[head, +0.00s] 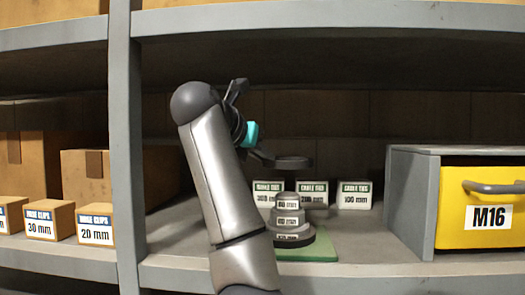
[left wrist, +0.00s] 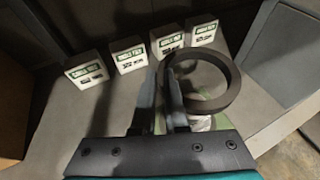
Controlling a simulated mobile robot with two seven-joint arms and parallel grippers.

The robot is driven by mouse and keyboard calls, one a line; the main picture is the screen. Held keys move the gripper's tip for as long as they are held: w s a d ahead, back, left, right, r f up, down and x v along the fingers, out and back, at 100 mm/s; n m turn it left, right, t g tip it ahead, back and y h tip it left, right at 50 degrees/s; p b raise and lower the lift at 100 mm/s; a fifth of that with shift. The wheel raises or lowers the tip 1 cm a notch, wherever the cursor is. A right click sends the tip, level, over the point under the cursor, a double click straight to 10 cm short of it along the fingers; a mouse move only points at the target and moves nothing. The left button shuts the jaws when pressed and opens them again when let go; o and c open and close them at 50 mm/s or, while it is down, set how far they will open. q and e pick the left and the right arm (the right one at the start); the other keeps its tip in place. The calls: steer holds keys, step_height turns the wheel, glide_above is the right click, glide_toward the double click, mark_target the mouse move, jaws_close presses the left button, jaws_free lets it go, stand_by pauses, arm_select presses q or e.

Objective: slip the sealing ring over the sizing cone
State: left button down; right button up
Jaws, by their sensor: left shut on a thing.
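The dark sealing ring (left wrist: 233,80) shows in the left wrist view, held at its left side between the fingers of my left gripper (left wrist: 170,95). In the head view the ring (head: 293,163) is level above the grey stepped sizing cone (head: 288,221), apart from it. The cone stands upright on a green mat (head: 318,248) on the shelf. My left gripper (head: 262,155) is shut on the ring, and my left arm hides part of the shelf. In the wrist view the cone is mostly hidden under the ring and fingers. My right gripper is not in view.
Several white cable-tie boxes (head: 355,195) stand behind the cone. A yellow M16 drawer (head: 480,208) in a grey housing is at the right. A grey upright post (head: 125,150) and brown hose-clip boxes (head: 95,224) are at the left. An upper shelf (head: 330,18) runs overhead.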

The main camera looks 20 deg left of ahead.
arm_select(q)
steer(key=shift+s+d+r, duration=0.15)
steer(key=shift+s+r, duration=0.05)
steer(key=shift+s, duration=0.2)
steer(key=shift+w, duration=0.1)
steer(key=shift+f, duration=0.15)
steer(key=shift+f+b, duration=1)
steer(key=shift+f, duration=1.65)
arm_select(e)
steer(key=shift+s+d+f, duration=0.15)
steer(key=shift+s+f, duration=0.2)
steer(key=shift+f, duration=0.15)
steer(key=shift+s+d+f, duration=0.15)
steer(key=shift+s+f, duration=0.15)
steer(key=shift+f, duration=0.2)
arm_select(q)
steer(key=c, duration=0.9)
jaws_free()
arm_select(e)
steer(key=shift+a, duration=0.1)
arm_select(q)
steer(key=shift+o, duration=0.2)
